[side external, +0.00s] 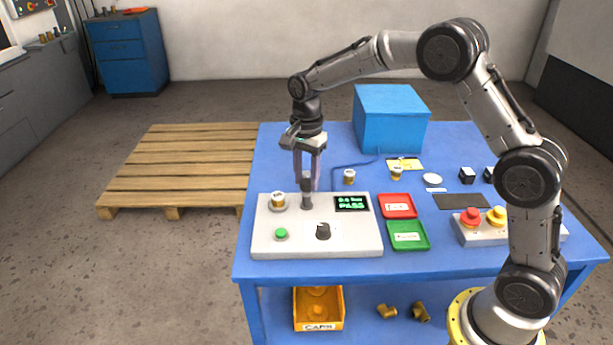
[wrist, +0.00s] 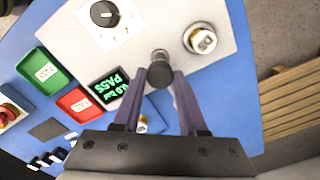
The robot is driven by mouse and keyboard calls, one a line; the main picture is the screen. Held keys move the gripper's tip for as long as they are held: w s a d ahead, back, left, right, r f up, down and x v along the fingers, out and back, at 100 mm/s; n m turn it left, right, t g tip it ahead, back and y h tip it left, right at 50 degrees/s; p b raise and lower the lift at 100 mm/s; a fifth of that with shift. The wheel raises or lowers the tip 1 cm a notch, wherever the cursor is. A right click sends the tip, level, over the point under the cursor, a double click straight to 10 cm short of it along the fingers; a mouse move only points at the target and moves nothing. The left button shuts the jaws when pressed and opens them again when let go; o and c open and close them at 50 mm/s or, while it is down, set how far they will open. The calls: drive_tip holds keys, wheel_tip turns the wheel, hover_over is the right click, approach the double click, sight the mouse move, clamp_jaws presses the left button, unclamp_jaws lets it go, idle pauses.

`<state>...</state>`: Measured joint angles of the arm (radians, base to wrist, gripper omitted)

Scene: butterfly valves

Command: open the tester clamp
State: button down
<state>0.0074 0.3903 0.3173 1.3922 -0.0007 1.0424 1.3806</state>
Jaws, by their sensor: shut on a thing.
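The tester (side external: 315,242) is a pale grey box on the blue table with a green-lit display (side external: 351,203) that reads PASS. A dark upright clamp lever (side external: 306,190) stands on its top, left of the display. A brass and white valve (side external: 278,200) sits on the tester left of the lever. My gripper (side external: 307,177) points down with its fingers around the lever's top. In the wrist view the lever's round dark knob (wrist: 160,70) is between the two purple-grey fingertips, and my gripper is shut on it. The wrist view also shows the valve (wrist: 201,40).
A green button (side external: 281,233) and black dial (side external: 323,231) are on the tester's front. Red (side external: 397,206) and green (side external: 407,236) trays lie to its right. Another valve (side external: 349,177) stands behind it, before a blue box (side external: 390,119). A button box (side external: 480,229) is further right.

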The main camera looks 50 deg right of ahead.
sight(307, 181)
drive_tip(key=shift+w+r, duration=0.1)
drive_tip(key=shift+r, duration=0.05)
drive_tip(key=shift+c, duration=2.2)
unclamp_jaws()
wheel_tip(307, 181, up, 14)
